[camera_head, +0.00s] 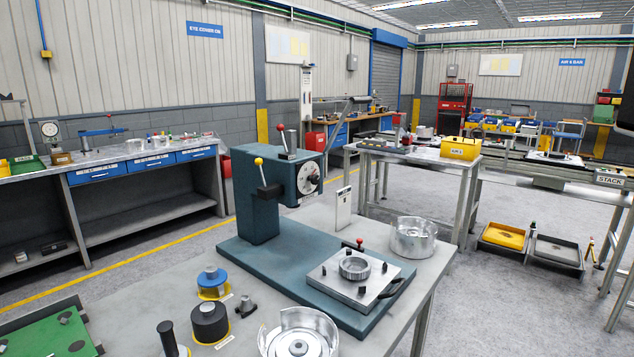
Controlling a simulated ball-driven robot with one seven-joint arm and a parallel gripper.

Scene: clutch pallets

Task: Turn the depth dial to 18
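The depth dial (308,178) is a round pale face with a dark knob at its centre. It sits on the right-hand side of the head of a teal bench press (262,205). Its marks are too small to read, so I cannot tell its setting. A lever with a yellow ball (259,162) and one with a red ball (281,129) are on the press near the dial. My gripper is not in view.
The press stands on a grey bench. A metal fixture with a ring (355,267) sits on its base. A silver housing (413,238), an open metal cup (298,335), a black cylinder (210,321) and a green tray (50,335) surround it.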

